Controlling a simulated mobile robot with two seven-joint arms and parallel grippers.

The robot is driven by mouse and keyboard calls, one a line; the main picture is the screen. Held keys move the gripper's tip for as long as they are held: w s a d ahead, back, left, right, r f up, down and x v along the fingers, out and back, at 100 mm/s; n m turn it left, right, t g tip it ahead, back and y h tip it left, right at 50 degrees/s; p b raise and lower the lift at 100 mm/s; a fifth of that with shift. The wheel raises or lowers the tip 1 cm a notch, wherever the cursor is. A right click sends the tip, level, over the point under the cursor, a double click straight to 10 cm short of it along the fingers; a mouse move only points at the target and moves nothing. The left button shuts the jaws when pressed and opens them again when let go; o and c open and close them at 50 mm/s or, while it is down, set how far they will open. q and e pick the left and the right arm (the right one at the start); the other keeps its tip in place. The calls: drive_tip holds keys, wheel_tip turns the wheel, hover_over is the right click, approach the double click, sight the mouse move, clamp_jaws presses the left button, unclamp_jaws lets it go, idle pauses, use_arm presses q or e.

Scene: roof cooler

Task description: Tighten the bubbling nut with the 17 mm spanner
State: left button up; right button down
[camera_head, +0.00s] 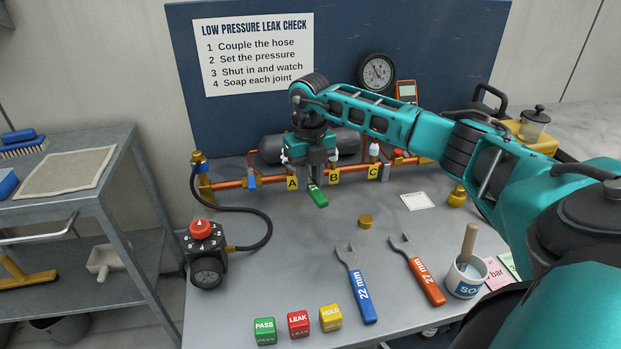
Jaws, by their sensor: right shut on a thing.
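My right gripper (314,180) hangs down in front of the copper pipe run, between tags A (293,183) and B (335,177). It is shut on a green-handled spanner (319,198), whose handle end sticks out below the fingers towards the front. Its size label cannot be read, and its head is hidden behind the gripper. White foam shows on the pipe joints near A (285,156) and C (374,149). Some white also shows near B, partly behind the gripper. I cannot tell which nut is bubbling or whether the spanner touches one. My left gripper is out of view.
A blue 22 mm spanner (361,290) and an orange 27 mm spanner (422,277) lie on the bench. PASS (264,331), LEAK (299,324) and HOLD (331,318) blocks stand at the front. A soap pot (464,281) is right, a regulator with hose (205,262) left.

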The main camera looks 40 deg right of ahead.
drive_tip(key=shift+w+d, duration=0.15)
drive_tip(key=shift+w, duration=0.4)
idle(0.4)
idle(0.5)
drive_tip(key=shift+r+p, duration=0.1)
drive_tip(key=shift+p, duration=0.2)
drive_tip(key=shift+w+a+m, duration=0.15)
drive_tip(key=shift+a+m, duration=0.35)
drive_tip(key=shift+m, duration=0.1)
drive_tip(key=shift+a+p, duration=0.1)
drive_tip(key=shift+p, duration=0.25)
drive_tip(key=shift+w+a+m, duration=0.2)
drive_tip(key=shift+a+m, duration=0.2)
drive_tip(key=shift+m, duration=0.2)
